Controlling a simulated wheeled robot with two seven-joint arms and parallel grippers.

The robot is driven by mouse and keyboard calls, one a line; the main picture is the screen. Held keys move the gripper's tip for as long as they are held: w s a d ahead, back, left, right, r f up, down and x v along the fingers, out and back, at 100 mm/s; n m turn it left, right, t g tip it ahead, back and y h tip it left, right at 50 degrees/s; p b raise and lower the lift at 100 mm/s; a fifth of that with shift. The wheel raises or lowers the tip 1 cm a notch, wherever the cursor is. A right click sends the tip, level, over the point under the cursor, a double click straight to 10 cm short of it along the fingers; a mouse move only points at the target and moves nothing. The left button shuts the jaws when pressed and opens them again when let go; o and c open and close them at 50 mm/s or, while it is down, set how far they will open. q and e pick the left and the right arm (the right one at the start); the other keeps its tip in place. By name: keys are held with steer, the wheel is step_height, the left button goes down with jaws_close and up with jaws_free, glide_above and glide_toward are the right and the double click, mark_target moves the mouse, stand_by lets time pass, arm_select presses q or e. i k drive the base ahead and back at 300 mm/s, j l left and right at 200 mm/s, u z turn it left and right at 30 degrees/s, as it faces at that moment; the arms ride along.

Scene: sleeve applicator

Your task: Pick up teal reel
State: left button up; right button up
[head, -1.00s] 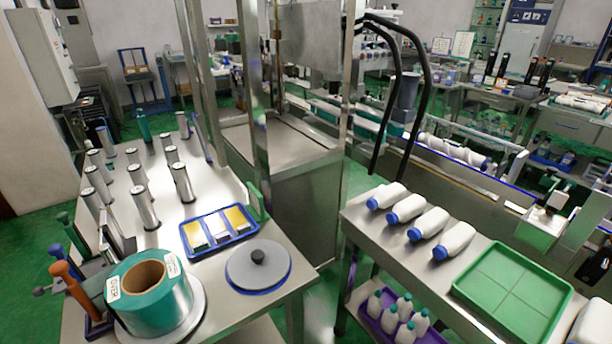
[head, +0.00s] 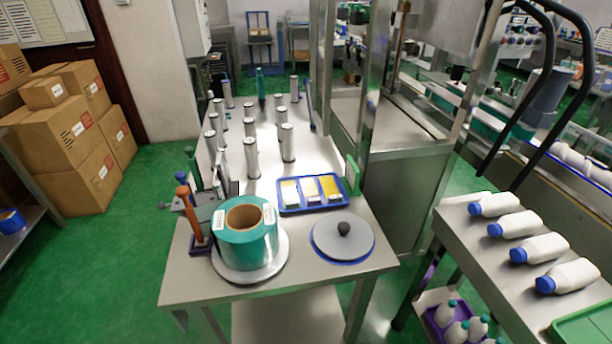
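The teal reel (head: 248,247) stands upright on a round pale plate (head: 222,270) at the front left of the steel table (head: 300,281). It has a brown cardboard core, open at the top, and white labels on its rim. Neither of my grippers shows in the head view.
Tools with orange and green handles (head: 183,200) stand close to the reel's left. A grey disc with a black knob (head: 343,238) lies to its right, a blue tray (head: 312,194) behind. Several metal cylinders fill the table's back. Green floor at the left is free; bottles (head: 520,247) lie on the right table.

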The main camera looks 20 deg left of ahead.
mark_target(254, 249)
steer(key=i+j+u, duration=0.1)
steer(key=u, duration=0.95)
